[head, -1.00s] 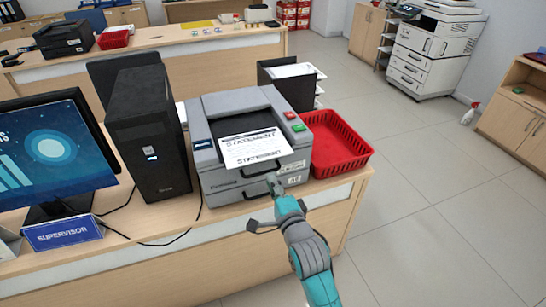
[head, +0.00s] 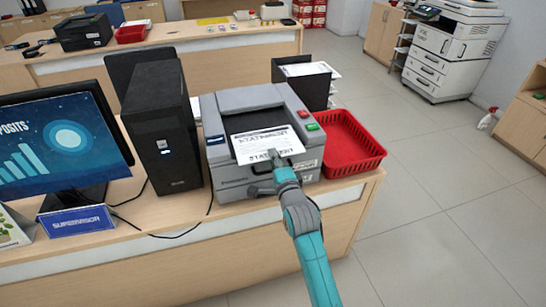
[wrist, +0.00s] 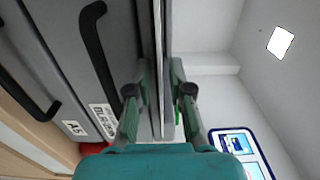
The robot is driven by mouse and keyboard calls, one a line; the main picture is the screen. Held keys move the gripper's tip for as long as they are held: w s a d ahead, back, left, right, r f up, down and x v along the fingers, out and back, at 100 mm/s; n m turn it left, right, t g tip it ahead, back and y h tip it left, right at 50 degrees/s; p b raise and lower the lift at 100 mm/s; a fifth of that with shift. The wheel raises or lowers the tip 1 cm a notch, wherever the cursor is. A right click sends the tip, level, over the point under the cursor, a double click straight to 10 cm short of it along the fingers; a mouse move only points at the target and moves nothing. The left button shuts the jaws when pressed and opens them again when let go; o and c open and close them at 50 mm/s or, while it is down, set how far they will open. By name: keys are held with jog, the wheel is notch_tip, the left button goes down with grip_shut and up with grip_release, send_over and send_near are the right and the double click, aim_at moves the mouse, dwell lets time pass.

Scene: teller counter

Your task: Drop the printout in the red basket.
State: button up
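The printout (head: 255,141), a white sheet marked STATEMENT, lies sloping on top of the grey printer (head: 226,177), its front edge overhanging. My gripper (head: 277,157) is at the sheet's front edge, covering part of its lower print. In the wrist view my gripper (wrist: 156,90) has its fingers apart, with a thin edge-on strip between them that looks like the sheet; I see no clear grip. The red basket (head: 362,165) stands on the counter right of the printer and looks empty. A small red patch also shows low in the wrist view.
A black computer tower (head: 166,130) and a monitor (head: 62,150) stand left of the printer. A black paper holder (head: 303,90) is behind it. Red and green buttons sit at the printer's right edge. Open floor lies right of the counter.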

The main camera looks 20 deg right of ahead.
jog(key=shift+w, duration=0.15)
grip_shut()
jog(key=shift+r, duration=1.3)
jog(key=s+r, duration=0.2)
jog(key=s, duration=0.5)
jog(key=s+r, duration=0.3)
jog(key=s, duration=0.4)
